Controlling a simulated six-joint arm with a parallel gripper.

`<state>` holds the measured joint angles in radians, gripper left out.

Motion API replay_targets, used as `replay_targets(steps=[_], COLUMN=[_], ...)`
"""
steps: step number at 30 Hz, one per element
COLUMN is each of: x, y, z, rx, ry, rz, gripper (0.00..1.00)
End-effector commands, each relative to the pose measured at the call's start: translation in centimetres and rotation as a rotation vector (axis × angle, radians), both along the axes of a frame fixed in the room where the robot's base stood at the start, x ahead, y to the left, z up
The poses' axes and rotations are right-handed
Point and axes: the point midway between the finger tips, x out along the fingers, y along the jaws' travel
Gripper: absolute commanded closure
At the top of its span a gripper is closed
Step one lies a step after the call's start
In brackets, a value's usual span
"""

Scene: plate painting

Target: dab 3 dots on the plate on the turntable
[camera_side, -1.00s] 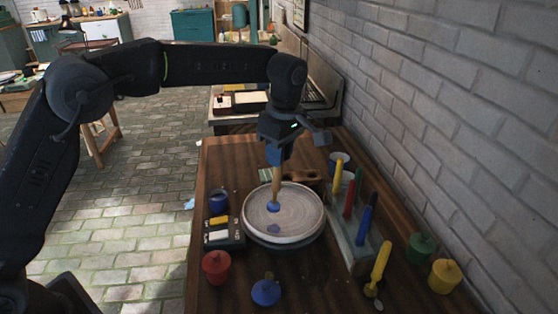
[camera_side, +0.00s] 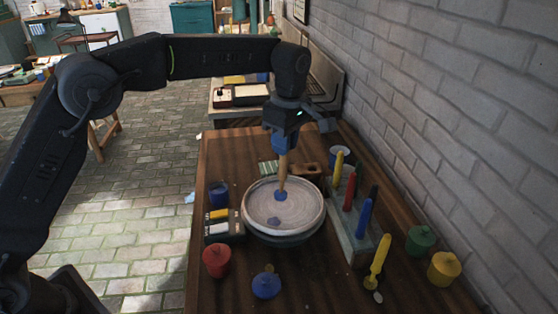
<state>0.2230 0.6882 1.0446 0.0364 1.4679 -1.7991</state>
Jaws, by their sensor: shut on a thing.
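The pale round plate (camera_side: 306,215) sits on the turntable (camera_side: 284,240) in the middle of the wooden table. One dark blue dot (camera_side: 274,221) shows on its near part. My gripper (camera_side: 284,150) is above the far half of the plate, shut on a dabbing tool (camera_side: 283,172) with a wooden shaft and a blue tip. The tool is nearly upright. Its blue tip (camera_side: 281,196) is over the plate's far middle, beyond the dot. I cannot tell whether the tip touches the plate.
A rack (camera_side: 352,232) with red, blue and yellow-handled tools stands right of the plate. Red (camera_side: 217,261), blue (camera_side: 266,285), green (camera_side: 420,241) and yellow (camera_side: 444,269) lidded pots stand around. A blue cup (camera_side: 218,194) and paint box (camera_side: 222,232) are left. A brick wall (camera_side: 470,120) borders the right.

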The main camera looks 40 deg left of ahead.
Motion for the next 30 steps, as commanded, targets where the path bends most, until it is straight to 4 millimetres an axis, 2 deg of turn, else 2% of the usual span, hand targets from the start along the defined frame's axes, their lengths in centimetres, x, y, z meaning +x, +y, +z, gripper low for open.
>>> replay_targets(steps=[6, 12, 19, 30], x=[4.5, 7.0, 7.6, 7.5], y=[-0.4, -0.6, -0.6, -0.6], z=[-0.1, -0.1, -0.8, -4.4], rx=[-0.065, -0.107, -0.120, -0.119], ry=[-0.063, -0.109, -0.119, -0.119], rz=[0.003, 0.000, -0.002, -0.002], gripper=[0.95, 0.95, 0.95, 0.95])
